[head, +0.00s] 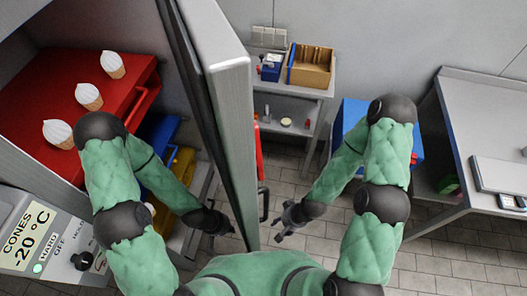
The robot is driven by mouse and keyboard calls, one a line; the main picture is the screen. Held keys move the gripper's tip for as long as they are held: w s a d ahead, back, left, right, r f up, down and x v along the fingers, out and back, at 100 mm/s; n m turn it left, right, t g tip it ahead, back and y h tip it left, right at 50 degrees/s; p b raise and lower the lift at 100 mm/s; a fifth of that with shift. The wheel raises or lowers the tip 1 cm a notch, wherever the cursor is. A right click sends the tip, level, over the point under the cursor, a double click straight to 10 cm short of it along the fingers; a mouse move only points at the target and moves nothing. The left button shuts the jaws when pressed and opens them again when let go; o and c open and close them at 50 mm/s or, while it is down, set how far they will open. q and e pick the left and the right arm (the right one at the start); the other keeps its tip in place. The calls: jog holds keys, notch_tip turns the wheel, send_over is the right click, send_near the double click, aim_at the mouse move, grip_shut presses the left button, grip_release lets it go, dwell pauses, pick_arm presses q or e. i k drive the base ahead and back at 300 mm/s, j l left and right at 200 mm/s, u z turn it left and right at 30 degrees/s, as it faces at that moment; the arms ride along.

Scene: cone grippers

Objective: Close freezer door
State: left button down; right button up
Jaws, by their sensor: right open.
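The freezer door (238,130) stands open in the head view, seen nearly edge-on, with its dark seal facing the freezer interior on the left. Its dark handle (263,204) is on the outer side, low down. My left gripper (224,231) is on the inner side of the door, close to its lower part; I cannot tell whether it touches or how its fingers are set. My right gripper (283,230) is open and empty on the outer side, a little below the handle and apart from it. The freezer's control panel (50,238) reads "CONES -20 °C".
Inside the freezer, a red tray (62,85) holds three white-topped cones (88,96), with blue and yellow bins (182,168) below. Behind the door, a shelf unit (285,98) carries a wooden box (311,66). A blue box (350,117) and a metal table (490,125) stand at right.

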aim_at(218, 67)
jog(key=k, duration=0.95)
jog(key=i+l+u, duration=0.2)
jog(key=l+u, duration=0.2)
jog(key=l, duration=0.2)
jog(key=i+l+u, duration=0.1)
jog(key=l+u, duration=0.35)
jog(key=l, duration=0.15)
jog(key=l+u, duration=0.4)
jog(key=l, duration=0.2)
